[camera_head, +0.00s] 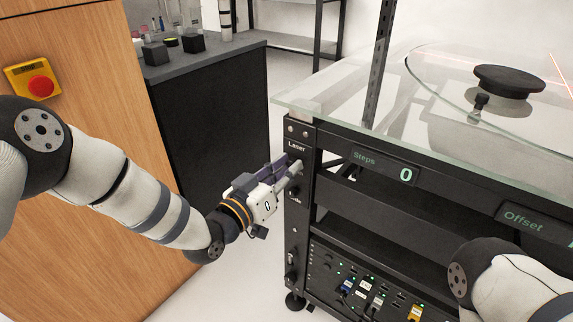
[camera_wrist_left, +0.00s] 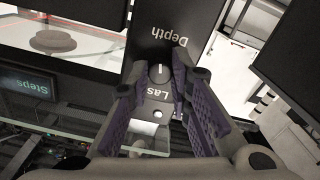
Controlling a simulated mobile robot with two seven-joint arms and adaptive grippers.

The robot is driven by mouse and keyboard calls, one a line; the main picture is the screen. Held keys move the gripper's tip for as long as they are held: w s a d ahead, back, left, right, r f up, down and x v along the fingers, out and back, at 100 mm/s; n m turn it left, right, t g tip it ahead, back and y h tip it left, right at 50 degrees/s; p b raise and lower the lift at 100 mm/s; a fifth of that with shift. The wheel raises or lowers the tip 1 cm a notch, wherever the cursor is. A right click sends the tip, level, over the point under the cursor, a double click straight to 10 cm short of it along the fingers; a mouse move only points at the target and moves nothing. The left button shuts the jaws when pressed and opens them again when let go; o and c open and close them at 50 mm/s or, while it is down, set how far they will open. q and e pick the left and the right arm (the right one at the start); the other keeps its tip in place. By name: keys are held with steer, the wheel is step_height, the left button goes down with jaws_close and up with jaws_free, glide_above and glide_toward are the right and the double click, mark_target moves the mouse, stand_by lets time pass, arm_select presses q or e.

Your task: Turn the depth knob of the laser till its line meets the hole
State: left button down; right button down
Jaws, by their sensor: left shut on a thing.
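My left gripper (camera_head: 289,170) reaches the front post of the turntable rack, just under the Laser label (camera_head: 297,147). The red laser line (camera_head: 561,76) shows at the far right edge over the glass top. I cannot make out the hole. My right gripper is out of view.
The glass-topped rack (camera_head: 300,103) carries a black round cap (camera_head: 510,80), a Steps display (camera_head: 385,165) reading 0 and an Offset display (camera_head: 530,220). A wooden cabinet with a red emergency button (camera_head: 40,86) stands left. A dark bench (camera_head: 205,62) is behind.

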arm_select(q)
steer(key=m+p, duration=0.1)
steer(key=m, duration=0.2)
steer(key=shift+r+m, duration=0.15)
steer(key=shift+m, duration=0.15)
steer(key=shift+m+p, duration=0.55)
steer(key=shift+m, duration=1.15)
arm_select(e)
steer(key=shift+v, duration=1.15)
arm_select(q)
steer(key=c, duration=1.4)
jaws_free()
steer(key=shift+c, duration=0.2)
steer(key=v, duration=1.2)
